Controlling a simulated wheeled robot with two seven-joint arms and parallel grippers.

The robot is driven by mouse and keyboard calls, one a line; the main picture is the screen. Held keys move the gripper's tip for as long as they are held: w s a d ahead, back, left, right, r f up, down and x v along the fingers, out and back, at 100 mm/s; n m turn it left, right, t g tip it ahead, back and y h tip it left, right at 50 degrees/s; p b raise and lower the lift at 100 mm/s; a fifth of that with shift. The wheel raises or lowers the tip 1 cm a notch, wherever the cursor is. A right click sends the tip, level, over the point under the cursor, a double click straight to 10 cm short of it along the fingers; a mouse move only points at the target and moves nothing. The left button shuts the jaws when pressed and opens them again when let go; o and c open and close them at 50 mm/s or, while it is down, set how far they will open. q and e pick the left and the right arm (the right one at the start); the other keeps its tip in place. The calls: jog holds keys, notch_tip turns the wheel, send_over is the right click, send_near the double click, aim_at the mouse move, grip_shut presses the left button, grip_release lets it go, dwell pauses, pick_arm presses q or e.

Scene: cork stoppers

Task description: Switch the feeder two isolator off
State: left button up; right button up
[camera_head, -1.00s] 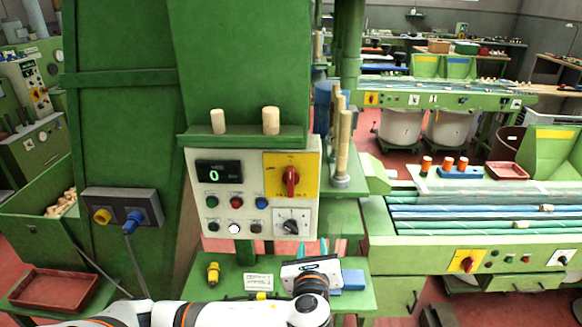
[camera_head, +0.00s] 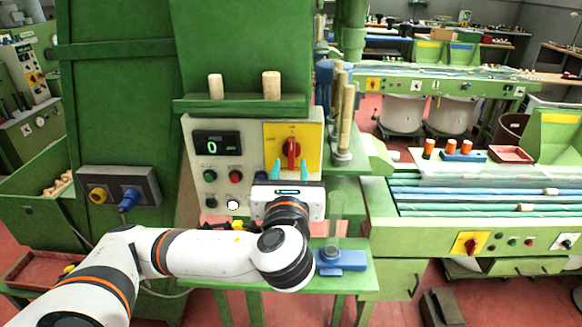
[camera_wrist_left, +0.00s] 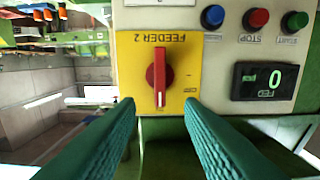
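The feeder two isolator is a red rotary handle (camera_head: 291,153) on a yellow plate (camera_head: 312,133) at the upper right of the white control panel. The handle stands upright. In the left wrist view, which is upside down, the plate reads "FEEDER 2" and the red handle (camera_wrist_left: 159,76) has a white mark at its panel-top end. My left gripper (camera_head: 291,169) is open and empty just in front of the lower part of the plate. Its teal fingers are spread to either side of the handle's line, apart from it. In the wrist view the left gripper (camera_wrist_left: 158,104) also shows open. My right gripper is out of view.
The panel also has a display (camera_head: 217,144) reading 0, a red button (camera_head: 235,176) and a green button (camera_head: 210,176). My left wrist hides its lower right part. Two corks (camera_head: 271,86) stand on the shelf above. A blue-based stand (camera_head: 342,261) sits on the bench below.

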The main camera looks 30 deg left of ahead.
aim_at(291, 150)
pick_arm(q)
jog(key=b+x, duration=0.1)
jog(key=x, duration=0.4)
jog(key=shift+w+a+r, duration=0.15)
jog(key=shift+w, duration=0.1)
jog(key=shift+w+a, duration=0.3)
jog(key=shift+w, duration=0.25)
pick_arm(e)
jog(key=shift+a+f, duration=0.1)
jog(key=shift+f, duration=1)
pick_arm(q)
grip_shut()
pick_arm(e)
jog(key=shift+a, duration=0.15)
